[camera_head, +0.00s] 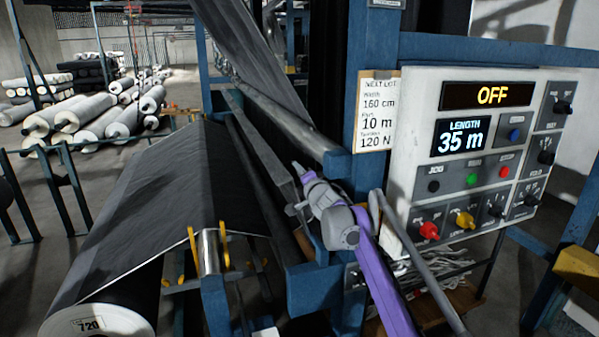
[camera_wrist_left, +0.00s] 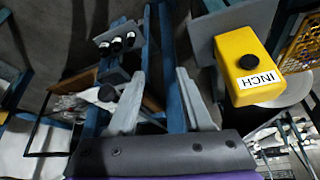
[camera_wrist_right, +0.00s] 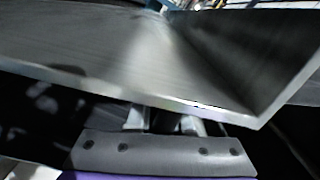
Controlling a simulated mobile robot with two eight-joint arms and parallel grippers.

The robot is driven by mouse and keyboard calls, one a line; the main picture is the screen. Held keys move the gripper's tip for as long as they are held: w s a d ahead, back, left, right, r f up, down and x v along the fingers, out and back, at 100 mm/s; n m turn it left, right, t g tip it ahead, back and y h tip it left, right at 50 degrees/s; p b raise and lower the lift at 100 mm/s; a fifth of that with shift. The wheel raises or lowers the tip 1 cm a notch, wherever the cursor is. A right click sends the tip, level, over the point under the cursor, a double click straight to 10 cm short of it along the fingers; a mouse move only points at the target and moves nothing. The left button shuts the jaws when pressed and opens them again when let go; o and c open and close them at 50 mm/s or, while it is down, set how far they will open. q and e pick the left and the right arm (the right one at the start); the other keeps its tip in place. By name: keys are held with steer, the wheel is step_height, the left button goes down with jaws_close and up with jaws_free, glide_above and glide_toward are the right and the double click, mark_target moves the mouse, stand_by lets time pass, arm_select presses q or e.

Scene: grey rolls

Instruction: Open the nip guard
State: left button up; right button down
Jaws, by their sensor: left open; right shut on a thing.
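The nip guard (camera_head: 262,152) is a long grey metal plate that runs along the rollers of the machine in the head view. In the right wrist view the guard (camera_wrist_right: 130,62) is a broad bent sheet across the picture. My right gripper (camera_head: 299,179) is at the near end of the guard, shut on its edge. In the right wrist view the tips of my right gripper (camera_wrist_right: 163,110) are partly hidden behind the guard's lower edge. My left gripper (camera_wrist_left: 159,74) is open and empty; it shows only in its own wrist view.
A control panel (camera_head: 475,160) showing OFF and 35 m stands to the right, close to my right arm. A large dark roll (camera_head: 100,310) lies front left. A yellow INCH box (camera_wrist_left: 250,65) is beside my left gripper. A blue post (camera_head: 372,90) stands behind my right gripper.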

steer(key=shift+f, duration=0.1)
stand_by(0.3)
steer(key=shift+w+d, duration=0.2)
steer(key=shift+d, duration=0.35)
steer(key=shift+w+d, duration=0.15)
steer(key=shift+d, duration=0.35)
steer(key=c, duration=0.8)
jaws_free()
steer(key=shift+d+f, duration=0.1)
steer(key=shift+d, duration=0.05)
steer(key=shift+c, duration=0.2)
